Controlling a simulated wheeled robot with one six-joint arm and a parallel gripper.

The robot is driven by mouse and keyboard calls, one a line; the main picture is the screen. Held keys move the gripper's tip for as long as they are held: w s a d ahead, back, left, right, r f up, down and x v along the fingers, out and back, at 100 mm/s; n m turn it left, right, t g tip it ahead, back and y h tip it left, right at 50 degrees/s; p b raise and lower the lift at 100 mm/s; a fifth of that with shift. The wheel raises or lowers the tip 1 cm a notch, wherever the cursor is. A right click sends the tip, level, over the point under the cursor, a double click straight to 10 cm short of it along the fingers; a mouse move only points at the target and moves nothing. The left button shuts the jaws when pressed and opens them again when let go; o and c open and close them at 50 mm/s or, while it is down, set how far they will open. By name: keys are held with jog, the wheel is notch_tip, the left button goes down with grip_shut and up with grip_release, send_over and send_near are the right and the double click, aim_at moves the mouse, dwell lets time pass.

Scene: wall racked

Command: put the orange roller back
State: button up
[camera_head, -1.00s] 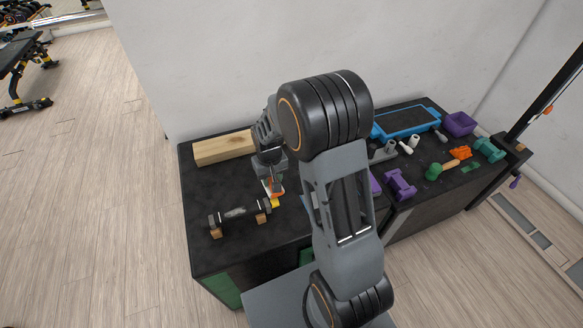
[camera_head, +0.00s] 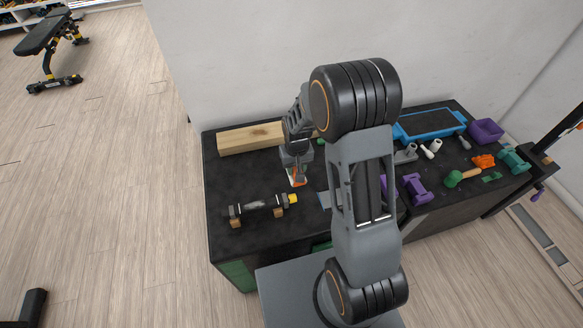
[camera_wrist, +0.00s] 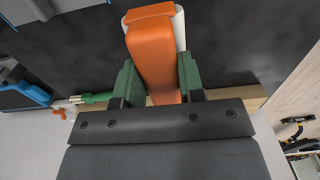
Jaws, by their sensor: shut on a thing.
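My gripper (camera_head: 297,176) is shut on the orange roller (camera_wrist: 153,62), which shows as an orange block with a white part (camera_wrist: 179,28) behind it. The green fingers stand on either side of the orange body in the wrist view.
A dumbbell (camera_head: 258,205) rests on wooden blocks at front left, a small yellow thing (camera_head: 293,198) at its right end. A timber beam (camera_head: 250,138) lies behind. Purple dumbbells (camera_head: 415,188), a blue tray (camera_head: 430,123), a purple bin (camera_head: 486,131) and an orange thing (camera_head: 484,161) stand right.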

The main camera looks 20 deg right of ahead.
jog(key=w+f, duration=0.4)
jog(key=w, duration=0.1)
jog(key=w+f, duration=0.2)
jog(key=shift+w+d+f, duration=0.15)
jog(key=shift+d+f, duration=0.15)
jog(key=shift+d, duration=0.1)
jog(key=shift+w+f, duration=0.15)
jog(key=shift+f, duration=0.4)
jog(key=shift+w+f, duration=0.15)
jog(key=shift+f, duration=1)
jog(key=shift+f+b, duration=0.2)
jog(key=shift+b, duration=0.1)
jog(key=o, duration=1)
jog(key=shift+c, duration=0.2)
jog(key=shift+r+p, duration=0.15)
jog(key=shift+p, duration=0.2)
